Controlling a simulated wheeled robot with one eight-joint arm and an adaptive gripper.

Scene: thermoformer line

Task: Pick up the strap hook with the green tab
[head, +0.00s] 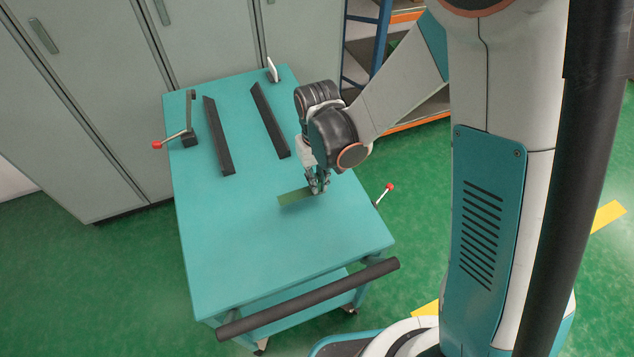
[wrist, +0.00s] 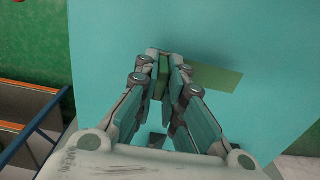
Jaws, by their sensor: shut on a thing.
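The strap hook shows as a flat green tab (head: 294,197) over the middle of the teal cart top. In the wrist view the green tab (wrist: 218,77) reaches out to the right from between my fingers. My gripper (head: 318,188) points down at the tab's right end and is shut on the strap hook. In the wrist view my gripper (wrist: 165,62) has its fingertips close together with a green piece between them. The fingers hide the hook part. I cannot tell whether the tab touches the cart top.
The cart top (head: 250,250) is bare in front. Two black rails (head: 219,140) (head: 270,120) lie behind. Red-knobbed levers (head: 157,145) (head: 390,187) stand at the left and right sides. A black handle bar (head: 310,299) runs along the front. Grey cabinets (head: 90,100) stand behind.

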